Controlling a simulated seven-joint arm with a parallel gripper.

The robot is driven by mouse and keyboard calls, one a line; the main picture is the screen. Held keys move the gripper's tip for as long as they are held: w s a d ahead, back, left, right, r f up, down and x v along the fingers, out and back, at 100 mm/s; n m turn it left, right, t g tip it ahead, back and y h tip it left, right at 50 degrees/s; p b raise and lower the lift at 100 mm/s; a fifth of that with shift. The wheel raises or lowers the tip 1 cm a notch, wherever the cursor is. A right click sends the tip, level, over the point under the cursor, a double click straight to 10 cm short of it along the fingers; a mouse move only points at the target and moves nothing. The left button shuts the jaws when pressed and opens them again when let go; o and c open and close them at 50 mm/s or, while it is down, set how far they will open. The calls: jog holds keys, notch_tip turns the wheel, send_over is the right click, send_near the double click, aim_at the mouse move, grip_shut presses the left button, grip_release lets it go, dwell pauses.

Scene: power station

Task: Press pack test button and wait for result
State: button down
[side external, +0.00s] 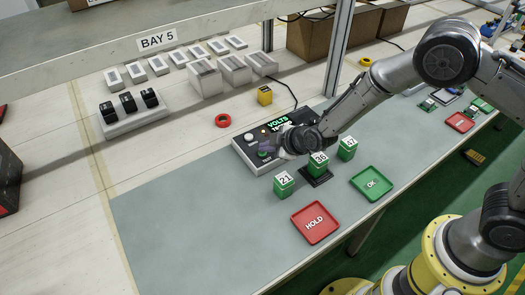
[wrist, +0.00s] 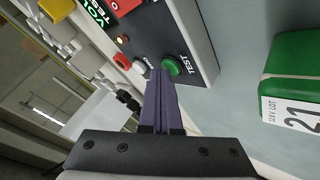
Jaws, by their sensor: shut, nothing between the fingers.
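The tester box (side external: 246,150) stands on the grey mat, with lit green text on its display (side external: 278,122). In the wrist view its panel (wrist: 192,30) shows a green button marked TEST (wrist: 173,66) and a white button (wrist: 139,66). My gripper (wrist: 160,74) is shut and empty, its fingertips beside the green button; I cannot tell whether they touch it. In the side view my gripper (side external: 268,148) is over the tester's front and hides part of it. Green pack 36 (side external: 317,168) sits on a dark stand (side external: 318,180). Packs 21 (side external: 284,188) and 37 (side external: 347,153) stand either side.
A red HOLD tray (side external: 316,236) and a green OK tray (side external: 384,174) lie at the mat's front. A red tape roll (side external: 222,120) and a yellow block (side external: 264,96) are behind the tester. The mat's left part is clear.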

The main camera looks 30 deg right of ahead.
aim_at(266, 156)
dwell(0.5)
jog(key=shift+r, duration=0.7)
jog(key=shift+r, duration=0.1)
jog(key=shift+r, duration=2.45)
